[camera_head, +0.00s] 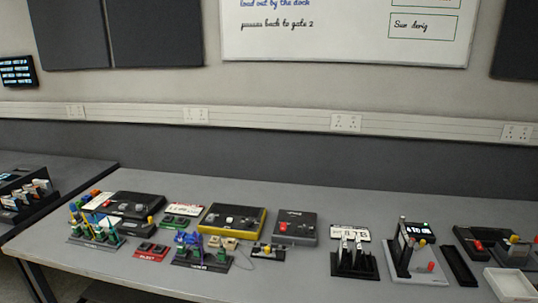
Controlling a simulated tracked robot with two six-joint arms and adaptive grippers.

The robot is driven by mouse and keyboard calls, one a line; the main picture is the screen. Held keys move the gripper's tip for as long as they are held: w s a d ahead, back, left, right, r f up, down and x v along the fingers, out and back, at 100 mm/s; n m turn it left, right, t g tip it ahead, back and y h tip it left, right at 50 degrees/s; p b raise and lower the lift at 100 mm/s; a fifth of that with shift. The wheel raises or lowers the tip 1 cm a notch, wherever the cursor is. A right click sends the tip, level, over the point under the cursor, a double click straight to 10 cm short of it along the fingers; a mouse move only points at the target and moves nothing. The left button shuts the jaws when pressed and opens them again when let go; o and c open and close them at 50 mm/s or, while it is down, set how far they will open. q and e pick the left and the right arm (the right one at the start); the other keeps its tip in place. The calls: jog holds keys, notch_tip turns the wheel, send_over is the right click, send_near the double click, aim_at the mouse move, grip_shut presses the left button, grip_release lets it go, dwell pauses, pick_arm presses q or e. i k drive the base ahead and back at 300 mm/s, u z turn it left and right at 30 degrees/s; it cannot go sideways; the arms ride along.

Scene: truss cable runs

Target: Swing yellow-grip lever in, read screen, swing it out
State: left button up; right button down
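A grey stand (402,270) is on the table right of centre. It has an upright black part and a small screen (417,228) with white marks too small to read. A yellow grip (422,242) shows just below the screen, and a red grip (431,266) is lower, near the front of the base. I cannot tell how far either lever is swung. Another yellow knob (514,239) is on a dark device at the far right. Neither of my grippers is in view.
The grey table (330,203) holds several control boxes, including a yellow-edged box (232,220) and a dark grey box with a red switch (296,227). A black stand (354,262) is left of the grey stand. A black tray (459,266) and white tray (511,284) are right.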

aim_at(423, 241)
jog(key=k, duration=1.3)
jog(key=z, duration=0.35)
jog(key=i, duration=0.8)
jog(key=z, duration=0.8)
jog(key=i, duration=0.85)
jog(key=u, duration=1.65)
